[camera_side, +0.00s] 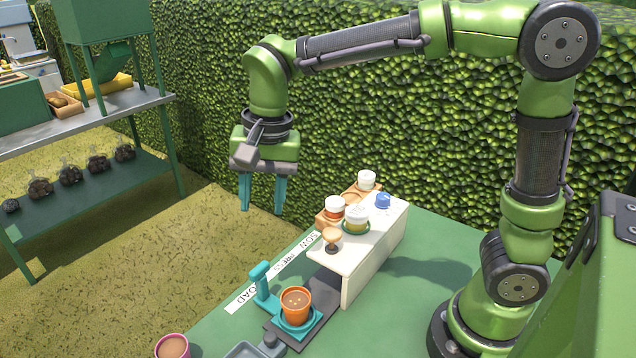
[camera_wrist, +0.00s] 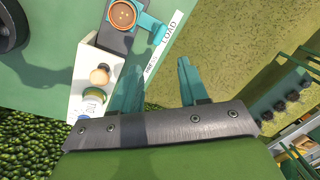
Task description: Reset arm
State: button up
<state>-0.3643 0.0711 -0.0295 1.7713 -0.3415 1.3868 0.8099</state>
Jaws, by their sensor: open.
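My gripper (camera_side: 263,192) hangs in the air beyond the table's far left edge, above the grassy ground. It points downward with its two teal fingers apart and nothing between them. The fingers also show in the wrist view (camera_wrist: 158,85), spread and empty. An orange pot (camera_side: 296,304) with soil and small seeds stands in a teal holder (camera_side: 300,328) at the front of the green table. It also shows at the top of the wrist view (camera_wrist: 123,14).
A white shelf (camera_side: 372,250) carries a wooden-knobbed stamp (camera_side: 332,238), jars (camera_side: 356,217) and a blue-topped item (camera_side: 383,200). A pink pot (camera_side: 172,346) stands at the table's front left. A metal rack (camera_side: 90,120) stands at left. A hedge (camera_side: 400,120) runs behind. The air around my gripper is clear.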

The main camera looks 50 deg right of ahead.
jog(key=s+d+n+t+y, duration=0.1)
jog(key=s+d+n+t, duration=0.5)
jog(key=s+d, duration=0.4)
jog(key=shift+s+r, duration=0.3)
jog(key=shift+s, duration=0.75)
